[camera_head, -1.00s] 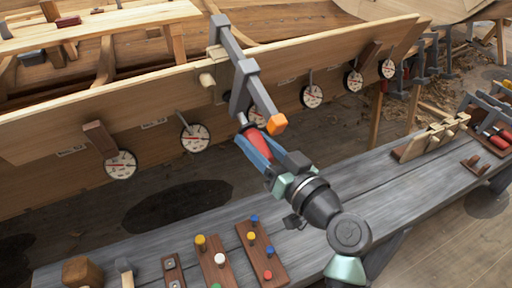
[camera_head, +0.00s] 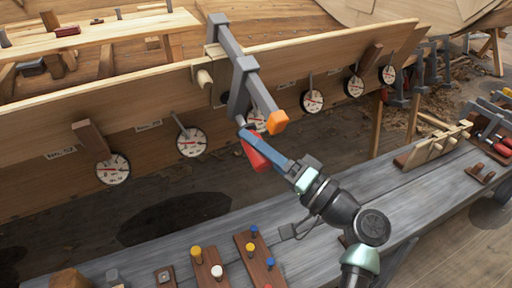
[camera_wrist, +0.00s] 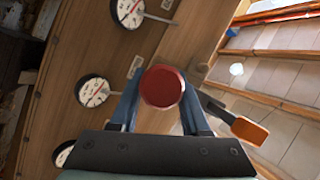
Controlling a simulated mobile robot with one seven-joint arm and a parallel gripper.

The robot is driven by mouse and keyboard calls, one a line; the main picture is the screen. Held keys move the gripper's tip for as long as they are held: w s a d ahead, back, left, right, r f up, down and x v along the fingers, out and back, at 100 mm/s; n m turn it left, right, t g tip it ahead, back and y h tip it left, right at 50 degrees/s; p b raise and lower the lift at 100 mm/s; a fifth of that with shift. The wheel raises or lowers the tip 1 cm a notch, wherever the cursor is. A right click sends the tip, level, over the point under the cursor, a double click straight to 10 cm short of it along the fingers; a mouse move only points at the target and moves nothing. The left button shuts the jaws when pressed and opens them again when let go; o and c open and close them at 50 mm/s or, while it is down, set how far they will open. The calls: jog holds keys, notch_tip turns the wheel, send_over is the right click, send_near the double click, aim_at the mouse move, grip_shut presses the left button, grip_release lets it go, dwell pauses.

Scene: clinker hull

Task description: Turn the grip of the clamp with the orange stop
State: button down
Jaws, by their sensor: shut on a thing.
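The grey clamp (camera_head: 236,72) sits over the top edge of the hull plank. Its bar ends in an orange stop (camera_head: 278,122), which also shows at the right in the wrist view (camera_wrist: 249,130). The clamp's red grip (camera_head: 254,153) hangs at the lower end of its screw and points down toward the bench. My gripper (camera_head: 268,150) is shut on the red grip from the bench side. In the wrist view the grip's round red end (camera_wrist: 162,87) lies between the two blue fingers. The far part of the screw is partly hidden by the grip.
Several round dials (camera_head: 192,141) hang along the plank, one partly behind the clamp. Wooden wedges (camera_head: 90,137) stand against it. The grey bench (camera_head: 200,245) below carries peg boards (camera_head: 260,262) at the front and a wooden rack (camera_head: 432,149) at the right.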

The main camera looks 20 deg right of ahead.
jog(key=shift+f+m+y, duration=0.15)
jog(key=shift+m+y, duration=0.15)
jog(key=shift+m, duration=0.1)
dwell(0.3)
jog(key=shift+c, duration=1.9)
grip_release()
jog(key=v, duration=1.3)
jog(key=shift+p, duration=0.35)
